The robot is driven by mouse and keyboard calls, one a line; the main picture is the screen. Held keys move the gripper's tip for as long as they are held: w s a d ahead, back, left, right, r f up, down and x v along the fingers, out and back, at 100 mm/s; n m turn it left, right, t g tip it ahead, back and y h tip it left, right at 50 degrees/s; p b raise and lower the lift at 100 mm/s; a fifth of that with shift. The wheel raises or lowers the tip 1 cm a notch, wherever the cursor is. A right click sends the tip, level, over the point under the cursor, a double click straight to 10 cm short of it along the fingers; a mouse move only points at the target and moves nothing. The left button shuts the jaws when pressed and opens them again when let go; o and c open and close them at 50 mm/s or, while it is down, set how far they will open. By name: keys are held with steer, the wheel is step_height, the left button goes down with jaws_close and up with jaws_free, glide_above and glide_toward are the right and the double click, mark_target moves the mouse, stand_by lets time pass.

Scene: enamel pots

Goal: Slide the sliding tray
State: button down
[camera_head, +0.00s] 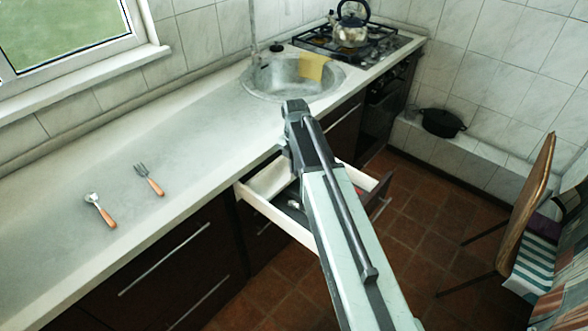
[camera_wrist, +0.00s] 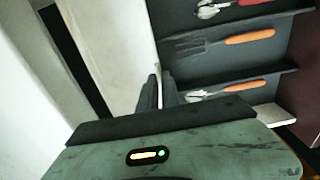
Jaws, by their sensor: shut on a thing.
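The sliding tray (camera_wrist: 222,68) is a dark cutlery tray with compartments. In the wrist view it lies inside the open drawer, at the right of the picture. It holds spoons and a fork (camera_wrist: 225,42) with orange and red handles. My gripper (camera_wrist: 159,88) is at the tray's left edge and shut on it, with little gap between its fingers; the exact contact is hard to see. In the head view the tray (camera_head: 290,206) is partly hidden by my arm, and my gripper is hidden.
The white-walled drawer (camera_head: 268,212) is pulled out below the counter (camera_head: 150,130). Bare pale drawer floor (camera_wrist: 112,50) lies left of the tray. A spoon (camera_head: 100,210) and fork (camera_head: 150,180) lie on the counter. A sink (camera_head: 270,80), stove and kettle (camera_head: 351,30) are behind; a folding chair (camera_head: 530,200) stands right.

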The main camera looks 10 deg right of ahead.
steer(key=shift+a, duration=0.1)
steer(key=shift+w+a, duration=0.45)
steer(key=shift+w, duration=0.25)
steer(key=c, duration=1.6)
jaws_free()
steer(key=shift+s, duration=0.1)
steer(key=shift+o, duration=0.2)
step_height(320, 180, up, 8)
steer(key=p, duration=0.7)
steer(key=shift+p, duration=0.4)
steer(key=shift+f, duration=0.15)
